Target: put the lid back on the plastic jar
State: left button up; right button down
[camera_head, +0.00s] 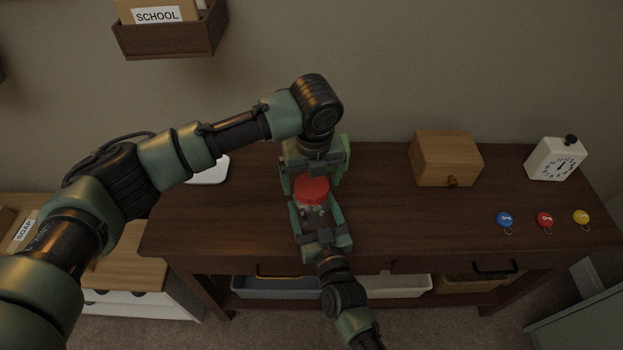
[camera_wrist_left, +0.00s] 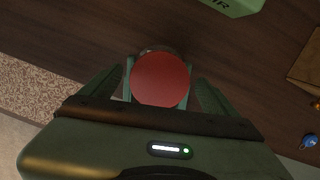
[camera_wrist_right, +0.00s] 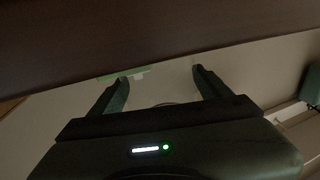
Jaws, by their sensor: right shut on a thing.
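The red lid (camera_head: 312,189) is at the top of the clear plastic jar (camera_head: 316,211), mid-table. It also shows from above in the left wrist view (camera_wrist_left: 160,80), with a sliver of clear jar past its far edge. I cannot tell whether it is fully seated. My left gripper (camera_head: 313,180) points down over the lid, its fingers apart on either side with small gaps. My right gripper (camera_head: 318,222) comes from the front and is shut on the jar, below the lid. The jar is mostly hidden by the fingers and is hard to make out in the right wrist view.
A green box (camera_head: 344,150) stands close behind my left gripper. A wooden box (camera_head: 446,158), a white clock (camera_head: 556,158) and blue (camera_head: 504,219), red (camera_head: 545,219) and yellow (camera_head: 581,217) key tags are on the right. A white object (camera_head: 208,171) lies left. The tabletop's front-left is clear.

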dwell(0.3)
pick_arm(q)
notch_tip(320, 180, up, 12)
jog(key=s, duration=0.1)
jog(key=shift+s+d, duration=0.15)
jog(key=shift+s, duration=0.05)
pick_arm(e)
grip_release()
pick_arm(q)
jog(key=shift+f+b, duration=0.4)
jog(key=shift+f, duration=0.05)
pick_arm(e)
jog(key=v, duration=0.8)
jog(key=shift+r, duration=0.1)
